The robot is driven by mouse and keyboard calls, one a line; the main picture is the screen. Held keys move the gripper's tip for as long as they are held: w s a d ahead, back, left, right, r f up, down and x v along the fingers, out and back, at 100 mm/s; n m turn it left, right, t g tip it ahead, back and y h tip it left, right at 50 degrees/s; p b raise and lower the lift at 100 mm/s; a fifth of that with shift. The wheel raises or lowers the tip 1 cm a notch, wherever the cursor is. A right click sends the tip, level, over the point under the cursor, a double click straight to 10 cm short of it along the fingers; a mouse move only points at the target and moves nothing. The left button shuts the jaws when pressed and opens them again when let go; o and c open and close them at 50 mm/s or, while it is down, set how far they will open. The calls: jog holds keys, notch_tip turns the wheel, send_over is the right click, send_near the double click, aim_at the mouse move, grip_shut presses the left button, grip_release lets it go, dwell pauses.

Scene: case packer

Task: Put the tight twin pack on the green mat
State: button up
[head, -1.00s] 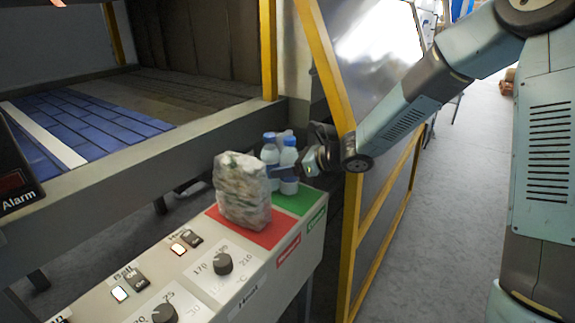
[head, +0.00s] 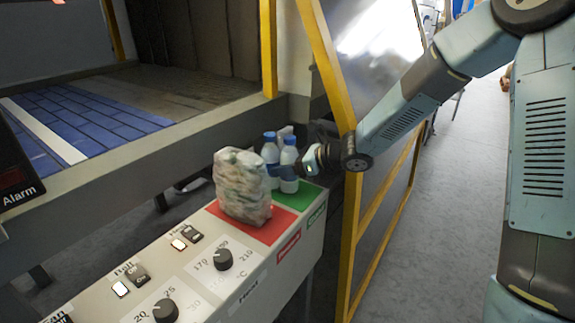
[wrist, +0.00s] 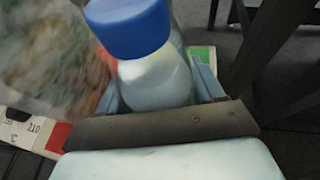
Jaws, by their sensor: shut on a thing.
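The twin pack of white bottles with blue caps (head: 289,156) is upright at the green mat (head: 301,198), at the far end of the control panel. Its base seems to be on the mat, but the bag hides part of it. My gripper (head: 303,165) comes from the right and is shut on the pack. In the wrist view a bottle (wrist: 153,78) stands between my two pale blue fingers, and its blue cap (wrist: 130,25) is close to the camera. The pack's other bottle is mostly hidden there.
A crumpled, mottled bag (head: 242,187) stands on the red mat (head: 258,232), close beside the bottles. Knobs and switches lie nearer on the panel (head: 245,272). A yellow-framed guard (head: 355,215) stands right of the panel. A blue-tiled conveyor (head: 75,125) lies at the left.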

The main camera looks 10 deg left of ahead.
jog(key=o, duration=1.6)
jog(key=shift+d, duration=0.15)
jog(key=shift+d+r, duration=0.15)
jog(key=shift+d, duration=0.15)
jog(key=v, duration=1.2)
jog(key=shift+s+d, duration=0.15)
jog(key=shift+d, duration=0.25)
jog(key=shift+v, duration=4.05)
jog(key=shift+s+d+r, duration=0.2)
jog(key=shift+d+r, duration=0.25)
jog(key=shift+r, duration=1.2)
jog(key=shift+s+d+r, duration=0.2)
jog(key=shift+d+r, duration=0.25)
jog(key=shift+r, duration=1.25)
jog(key=shift+s+d+r, duration=0.2)
jog(key=shift+d+r, duration=0.25)
jog(key=shift+r, duration=1.2)
